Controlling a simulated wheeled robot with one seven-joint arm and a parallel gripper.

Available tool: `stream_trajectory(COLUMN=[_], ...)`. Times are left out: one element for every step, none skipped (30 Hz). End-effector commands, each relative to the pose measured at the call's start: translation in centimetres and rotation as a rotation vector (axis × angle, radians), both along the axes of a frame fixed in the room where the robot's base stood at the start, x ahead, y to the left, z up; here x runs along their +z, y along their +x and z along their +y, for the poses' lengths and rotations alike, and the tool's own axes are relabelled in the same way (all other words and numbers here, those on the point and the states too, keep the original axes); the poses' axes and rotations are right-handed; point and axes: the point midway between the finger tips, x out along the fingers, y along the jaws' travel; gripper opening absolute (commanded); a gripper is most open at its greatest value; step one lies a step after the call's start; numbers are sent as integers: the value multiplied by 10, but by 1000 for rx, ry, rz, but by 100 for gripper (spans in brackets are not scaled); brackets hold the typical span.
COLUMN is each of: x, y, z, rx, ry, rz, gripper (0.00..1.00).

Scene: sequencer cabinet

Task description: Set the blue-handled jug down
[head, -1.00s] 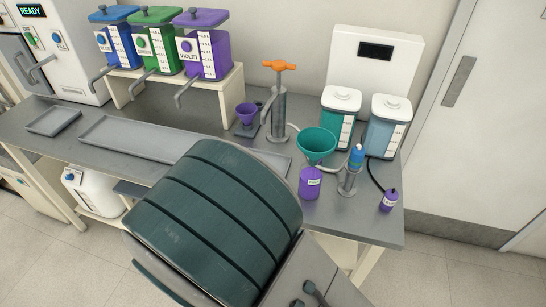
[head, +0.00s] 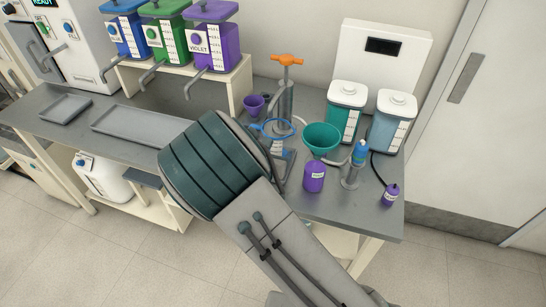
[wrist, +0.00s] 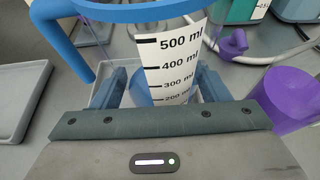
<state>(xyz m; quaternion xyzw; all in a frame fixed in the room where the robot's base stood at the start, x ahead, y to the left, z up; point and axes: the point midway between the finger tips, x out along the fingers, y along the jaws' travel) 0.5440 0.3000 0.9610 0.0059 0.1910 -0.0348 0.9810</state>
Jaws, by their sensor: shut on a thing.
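The blue-handled jug (wrist: 172,62) is clear, with a blue rim, a blue handle at the left and a white scale marked up to 500 ml. My gripper (wrist: 160,92) is shut on its body, one finger on each side. In the head view the jug's blue rim (head: 263,131) shows just past my wrist, in front of the metal pump with the orange handle.
A flat grey tray (head: 133,122) lies at left.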

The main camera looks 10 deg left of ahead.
Motion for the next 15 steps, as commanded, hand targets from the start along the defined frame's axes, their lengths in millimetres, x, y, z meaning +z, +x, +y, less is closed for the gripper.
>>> stream_trajectory(x=[2, -2, -8, -12, -15, -20, -23, -25, -28, -30, -32, -34, -34, -34, -35], y=[9, 10, 8, 8, 8, 8, 8, 8, 8, 8, 8, 8, 8, 8, 8], z=[-2, -2, -1, -2, -2, -1, -1, -1, -1, -1, -1, -1, -1, -1, -1], rx=[-3, 0, 0, 1, 0, 0, 0, 1, 1, 0, 0, 0, 0, -1, -1], ry=[-2, -5, -6, -7, -6, -6, -4, -5, -4, -3, -3, -3, -2, -1, -1], rz=[-1, 0, 1, 2, 1, 0, 0, 0, -1, -1, -1, -1, -1, -1, -2], gripper=[37, 37, 37, 37, 37, 37, 37, 37, 37, 37, 37, 37, 37, 37, 37])
